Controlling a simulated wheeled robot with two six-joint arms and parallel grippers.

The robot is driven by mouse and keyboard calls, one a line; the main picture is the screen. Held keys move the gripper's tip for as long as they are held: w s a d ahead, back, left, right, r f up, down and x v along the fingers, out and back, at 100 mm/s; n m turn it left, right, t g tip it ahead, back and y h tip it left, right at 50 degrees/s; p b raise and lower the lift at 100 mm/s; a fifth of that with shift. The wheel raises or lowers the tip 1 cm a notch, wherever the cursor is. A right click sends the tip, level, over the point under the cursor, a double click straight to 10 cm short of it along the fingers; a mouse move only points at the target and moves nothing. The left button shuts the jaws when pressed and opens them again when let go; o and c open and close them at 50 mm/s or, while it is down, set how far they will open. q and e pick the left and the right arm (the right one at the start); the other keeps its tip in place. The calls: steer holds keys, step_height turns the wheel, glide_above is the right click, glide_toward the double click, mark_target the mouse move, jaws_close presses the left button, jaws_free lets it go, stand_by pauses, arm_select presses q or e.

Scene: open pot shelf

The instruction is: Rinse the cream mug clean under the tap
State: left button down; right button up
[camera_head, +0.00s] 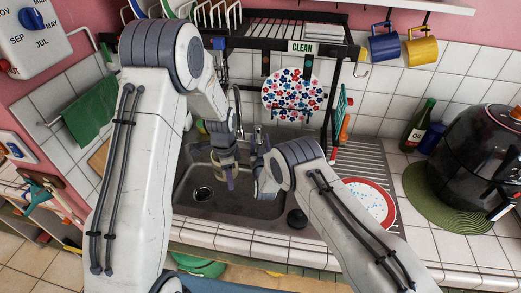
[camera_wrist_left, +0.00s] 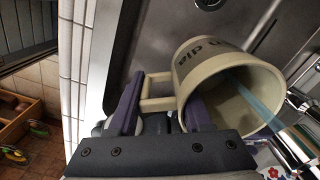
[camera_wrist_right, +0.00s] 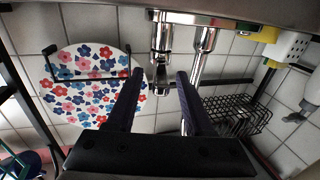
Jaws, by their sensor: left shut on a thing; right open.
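The cream mug (camera_wrist_left: 205,65) carries dark lettering. In the left wrist view its open mouth faces the lower right, and its inside looks shaded; I cannot tell whether it is clean. My left gripper (camera_wrist_left: 163,112) is shut on the mug's handle (camera_wrist_left: 157,88). It holds the mug over the sink (camera_head: 250,205), where the mug (camera_head: 222,157) is small and partly covered. A pale blue stream of water (camera_wrist_left: 258,92) runs into the mug. My right gripper (camera_wrist_right: 158,82) is open, its fingers either side of the chrome tap's (camera_wrist_right: 161,40) lower end. Contact is unclear.
A floral plate (camera_head: 293,95) stands behind the sink under the black rack (camera_head: 290,42). A red-rimmed plate (camera_head: 368,203) lies on the right drainer. A wire basket (camera_wrist_right: 235,113) hangs near the tap. A green bottle (camera_head: 418,125) and black cooker (camera_head: 478,150) stand further right.

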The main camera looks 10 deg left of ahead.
steer(key=v, duration=1.1)
steer(key=shift+s+d, duration=0.1)
steer(key=shift+s, duration=0.05)
steer(key=shift+c, duration=0.4)
